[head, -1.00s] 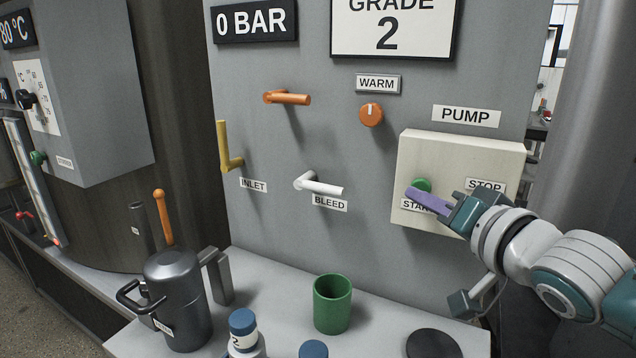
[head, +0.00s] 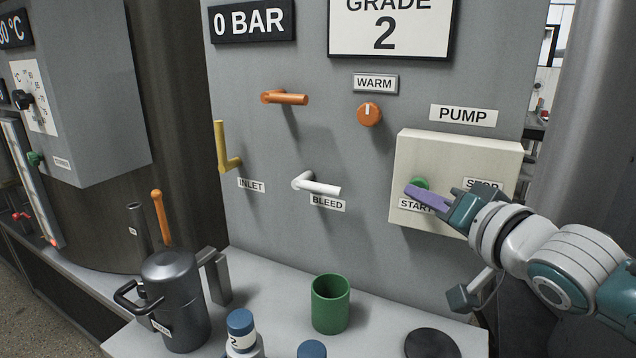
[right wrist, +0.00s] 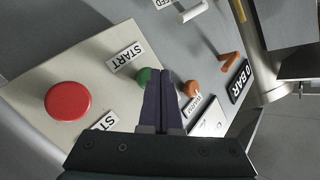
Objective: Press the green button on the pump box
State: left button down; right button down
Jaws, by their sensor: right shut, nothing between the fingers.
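The cream pump box (head: 460,152) is on the grey panel under the PUMP label. Its green button (head: 420,183) is at the box's left, above the START label, partly covered by my gripper. My right gripper (head: 412,191) is shut and empty, its purple fingertips right at the green button; I cannot tell whether they touch it. In the right wrist view the green button (right wrist: 144,76) shows beside the shut fingers (right wrist: 163,88). The red button (right wrist: 68,101) shows there by a partly hidden label; in the head view my gripper hides it. My left gripper is out of view.
A white BLEED lever (head: 318,186), a yellow INLET lever (head: 222,150), an orange lever (head: 284,98) and an orange WARM knob (head: 368,113) are on the panel. Below stand a green cup (head: 330,305), a dark pot (head: 172,295) and blue-capped bottles (head: 240,325).

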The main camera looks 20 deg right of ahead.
jog(key=shift+w+d, duration=0.35)
jog(key=shift+d, duration=0.05)
dwell(0.9)
jog(key=shift+a, duration=0.1)
jog(key=shift+s+a+p, duration=0.5)
jog(key=shift+s+a, duration=0.1)
dwell(0.3)
jog(key=s+a+p, duration=0.2)
jog(key=s+a, duration=0.1)
jog(key=shift+s+a, duration=0.1)
jog(key=shift+a, duration=0.3)
dwell(0.7)
